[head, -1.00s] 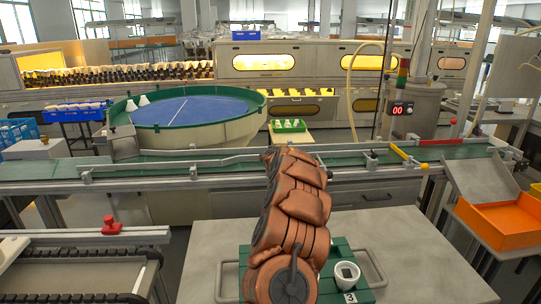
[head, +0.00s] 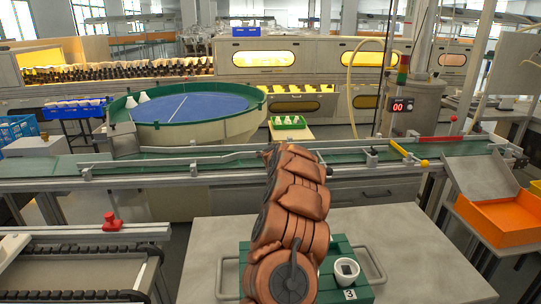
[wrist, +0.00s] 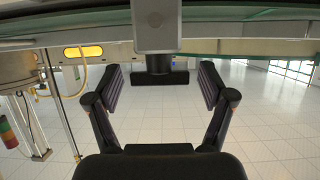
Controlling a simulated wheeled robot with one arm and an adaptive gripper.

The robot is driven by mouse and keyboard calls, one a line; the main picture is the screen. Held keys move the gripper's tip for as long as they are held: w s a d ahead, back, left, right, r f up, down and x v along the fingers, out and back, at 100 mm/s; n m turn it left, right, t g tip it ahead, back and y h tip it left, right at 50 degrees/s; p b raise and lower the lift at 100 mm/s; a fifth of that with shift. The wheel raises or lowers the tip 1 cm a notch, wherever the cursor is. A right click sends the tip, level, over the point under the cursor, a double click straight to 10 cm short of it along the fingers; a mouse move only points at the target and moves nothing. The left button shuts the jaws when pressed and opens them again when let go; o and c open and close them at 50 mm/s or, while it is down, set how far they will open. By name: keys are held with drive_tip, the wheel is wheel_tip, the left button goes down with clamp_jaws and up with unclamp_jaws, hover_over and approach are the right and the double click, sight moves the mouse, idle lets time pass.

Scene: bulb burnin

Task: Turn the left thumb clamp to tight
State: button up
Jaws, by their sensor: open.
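In the wrist view, a grey block with a dark T-shaped handle (wrist: 160,77) shows at the top centre, and it looks like a thumb clamp. My gripper (wrist: 159,82) is open, with one finger on each side of the handle and a gap on both sides. In the head view, my own arm hides my gripper and whatever is right in front of it. Small grey clamps show along the conveyor's near rail, one left of my arm (head: 193,170) and one right of it (head: 371,157). I cannot tell which clamp the wrist view shows.
A green case (head: 338,262) and a white cup-like device (head: 346,271) sit on the near table (head: 430,260). An orange box (head: 500,220) stands at right.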

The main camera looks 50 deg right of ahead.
drive_tip(key=shift+s+a+r, duration=0.25)
drive_tip(key=shift+s+r, duration=0.05)
drive_tip(key=shift+s, duration=0.05)
drive_tip(key=v, duration=1.1)
drive_tip(key=shift+f, duration=0.1)
idle(0.6)
